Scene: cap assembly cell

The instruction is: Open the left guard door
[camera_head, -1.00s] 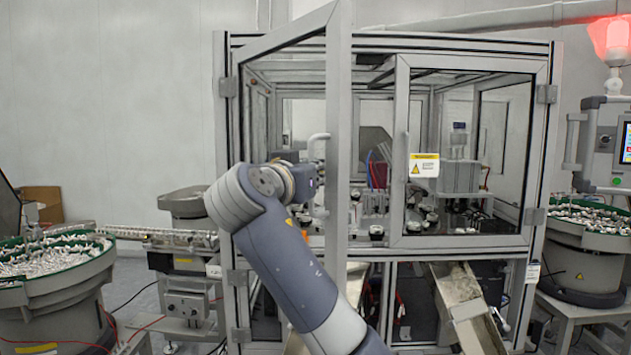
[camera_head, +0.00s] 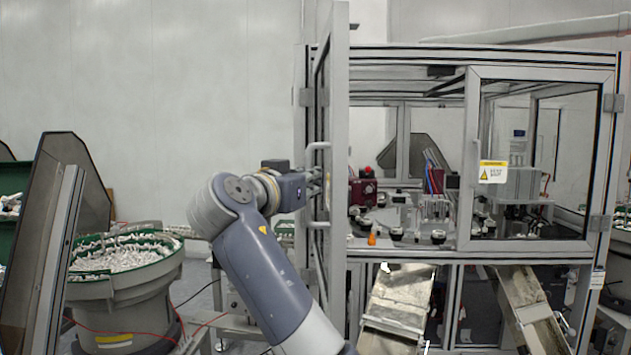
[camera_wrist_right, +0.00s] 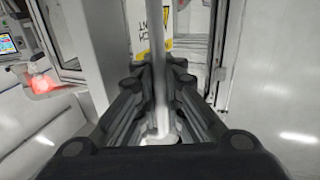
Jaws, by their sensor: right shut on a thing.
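The left guard door (camera_head: 340,120) stands swung outward from the machine and shows nearly edge-on in the head view. Its pale handle (camera_head: 316,147) is on the door's frame. My right gripper (camera_head: 314,181) is shut on this handle. In the right wrist view the handle is an upright white bar (camera_wrist_right: 158,45) between the dark fingers of the gripper (camera_wrist_right: 160,88). The opening to the right of the door shows the machine's inside. My left gripper is not in view.
The right guard door (camera_head: 471,160), with a yellow warning label, is closed. Inside stand a red unit (camera_head: 362,191) and small fixtures. A metal chute (camera_head: 398,300) slopes out below. A green-rimmed parts bowl (camera_head: 120,258) and a dark slanted panel (camera_head: 45,230) stand left.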

